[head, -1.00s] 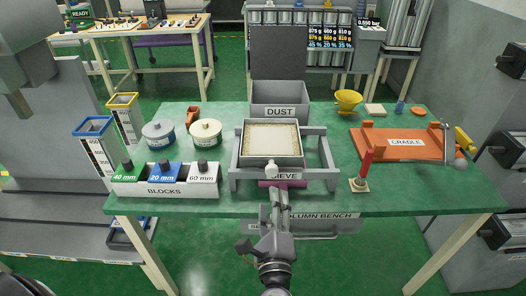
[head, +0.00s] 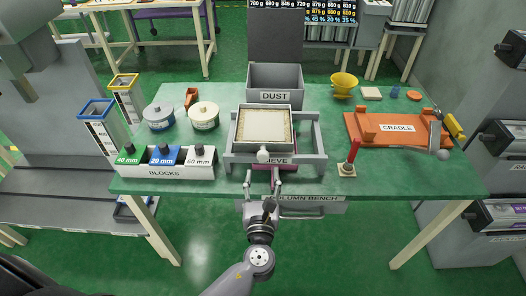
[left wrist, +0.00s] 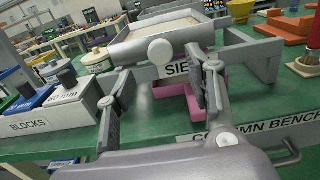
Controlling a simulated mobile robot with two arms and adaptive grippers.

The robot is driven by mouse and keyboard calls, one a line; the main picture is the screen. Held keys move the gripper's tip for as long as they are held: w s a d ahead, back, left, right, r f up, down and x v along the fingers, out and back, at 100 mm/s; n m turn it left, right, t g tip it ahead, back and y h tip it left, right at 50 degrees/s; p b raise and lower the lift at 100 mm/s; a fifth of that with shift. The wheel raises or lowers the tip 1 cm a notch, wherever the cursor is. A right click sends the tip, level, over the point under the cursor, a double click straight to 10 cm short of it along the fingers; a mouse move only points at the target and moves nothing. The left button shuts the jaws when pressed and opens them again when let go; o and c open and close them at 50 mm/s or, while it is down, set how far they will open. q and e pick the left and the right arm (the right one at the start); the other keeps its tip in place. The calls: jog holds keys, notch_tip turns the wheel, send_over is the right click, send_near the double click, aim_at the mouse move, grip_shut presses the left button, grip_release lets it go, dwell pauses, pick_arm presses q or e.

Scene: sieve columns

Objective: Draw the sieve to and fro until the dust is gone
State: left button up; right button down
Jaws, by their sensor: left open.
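The sieve (head: 264,126) is a shallow grey box of pale material on a grey frame (head: 318,145) at the front middle of the bench. Its round white knob (head: 263,156) faces me, and the knob also shows in the left wrist view (left wrist: 160,52). My left gripper (head: 262,178) is open and empty, in front of and below the knob in the head view. In the left wrist view the knob appears between its spread fingers, beyond the tips. A pink piece (left wrist: 208,96) shows below the sieve, partly hidden. My right gripper is not in view.
The grey DUST bin (head: 275,82) stands behind the sieve. The BLOCKS rack (head: 165,171) is to the left. A red upright handle (head: 353,152) and the orange CRADLE (head: 385,136) are to the right. Bare bench lies between them.

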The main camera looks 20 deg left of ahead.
aim_at(264, 158)
pick_arm(q)
jog(key=x, duration=0.9)
jog(key=shift+p, duration=0.4)
jog(key=shift+c, duration=0.5)
grip_shut()
jog(key=shift+d, duration=0.15)
